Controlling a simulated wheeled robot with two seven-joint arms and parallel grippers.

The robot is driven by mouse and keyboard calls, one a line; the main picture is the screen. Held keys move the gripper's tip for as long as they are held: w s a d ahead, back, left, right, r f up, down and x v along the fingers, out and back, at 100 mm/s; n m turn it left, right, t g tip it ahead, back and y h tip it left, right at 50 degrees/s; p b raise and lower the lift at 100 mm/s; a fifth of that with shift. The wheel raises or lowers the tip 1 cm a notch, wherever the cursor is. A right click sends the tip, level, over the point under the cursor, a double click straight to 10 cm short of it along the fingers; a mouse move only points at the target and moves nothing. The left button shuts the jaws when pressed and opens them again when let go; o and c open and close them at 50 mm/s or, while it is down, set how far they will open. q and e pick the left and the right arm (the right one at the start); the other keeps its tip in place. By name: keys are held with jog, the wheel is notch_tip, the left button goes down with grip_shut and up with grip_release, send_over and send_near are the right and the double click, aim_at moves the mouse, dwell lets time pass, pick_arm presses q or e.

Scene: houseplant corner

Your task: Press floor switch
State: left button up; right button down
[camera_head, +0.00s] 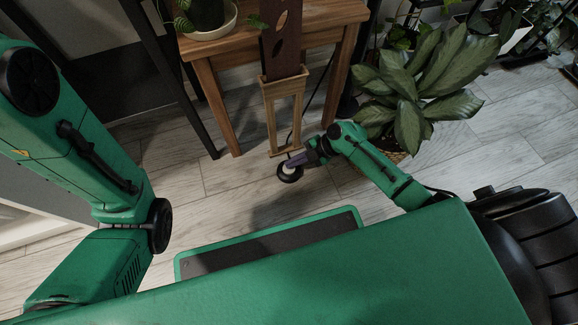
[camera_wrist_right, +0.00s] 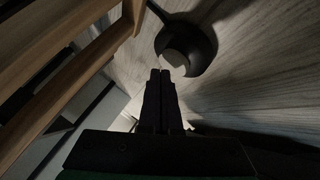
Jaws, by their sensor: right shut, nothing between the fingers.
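The floor switch (camera_head: 290,178) is a round black disc on the floor, in front of the wooden stand. In the right wrist view the switch (camera_wrist_right: 205,45) shows a pale round middle and a dark cord leading to the upper left. My right gripper (camera_head: 293,163) is over the switch and hides part of it. In the wrist view its fingers (camera_wrist_right: 160,73) are together and empty, with tips at the lower edge of the pale middle. I cannot tell whether they touch it. My left arm shows at the left, but its gripper is out of view.
A wooden table (camera_head: 205,75) with a potted plant (camera_head: 207,14) stands behind the switch. A narrow wooden stand (camera_head: 268,112) stands by its front. A large leafy plant (camera_head: 410,95) is close beside my right arm. Pale floor (camera_head: 225,205) is clear left of the switch.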

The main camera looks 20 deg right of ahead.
jog(key=shift+f, duration=0.1)
dwell(0.3)
jog(key=shift+f+b, duration=0.4)
jog(key=shift+b, duration=0.2)
jog(key=shift+r, duration=0.1)
jog(key=shift+r+p, duration=0.35)
jog(key=shift+r, duration=0.05)
notch_tip(320, 180, up, 6)
jog(key=p, duration=0.5)
jog(key=shift+r, duration=0.15)
